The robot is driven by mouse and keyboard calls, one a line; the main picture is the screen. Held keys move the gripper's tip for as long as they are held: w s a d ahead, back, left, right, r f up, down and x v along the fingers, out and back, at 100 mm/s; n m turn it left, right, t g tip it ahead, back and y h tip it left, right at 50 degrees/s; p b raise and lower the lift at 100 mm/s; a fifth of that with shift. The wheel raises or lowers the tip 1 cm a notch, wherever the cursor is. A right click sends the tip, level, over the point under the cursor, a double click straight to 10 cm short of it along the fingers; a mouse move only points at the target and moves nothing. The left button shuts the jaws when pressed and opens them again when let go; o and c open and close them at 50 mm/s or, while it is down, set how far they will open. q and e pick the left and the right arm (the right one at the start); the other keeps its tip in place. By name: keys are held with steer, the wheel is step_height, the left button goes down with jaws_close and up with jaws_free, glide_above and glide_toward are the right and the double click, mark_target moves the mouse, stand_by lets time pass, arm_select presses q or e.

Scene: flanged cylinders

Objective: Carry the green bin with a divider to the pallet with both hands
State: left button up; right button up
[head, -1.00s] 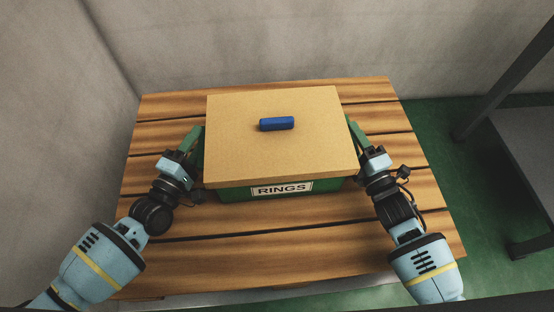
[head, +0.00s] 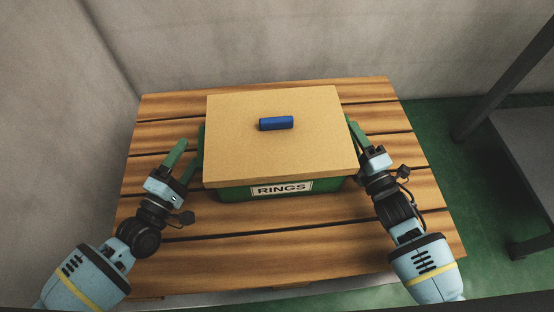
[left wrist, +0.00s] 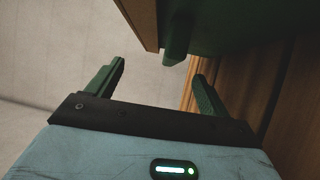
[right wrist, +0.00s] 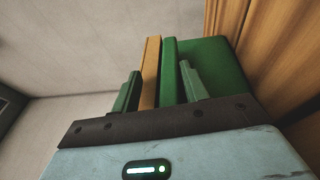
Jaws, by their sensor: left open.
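The green bin (head: 232,194) stands on a slatted wooden surface, its front labelled RINGS. A tan board (head: 285,158) covers its top, hiding the inside and any divider. My left gripper (head: 184,158) is open and empty, apart from the bin's left side; the left wrist view shows the bin's dark green side (left wrist: 225,25) beyond the spread fingers. My right gripper (head: 362,140) is at the bin's right side. In the right wrist view its fingers flank the board edge and a green strip; whether they grip is unclear.
The slatted wooden surface (head: 250,250) is bare around the bin. Grey walls (head: 250,45) rise behind and at left. A dark grey structure (head: 525,140) with a post stands at right, over green floor (head: 430,120). I cannot tell which thing is the pallet.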

arm_select(q)
steer(key=v, duration=0.7)
arm_select(e)
steer(key=shift+r, duration=0.2)
steer(key=o, duration=0.9)
steer(key=shift+f, duration=0.1)
steer(key=shift+s+d+f, duration=0.15)
steer(key=shift+s+d, duration=0.05)
steer(key=shift+s, duration=0.3)
steer(key=v, duration=1.1)
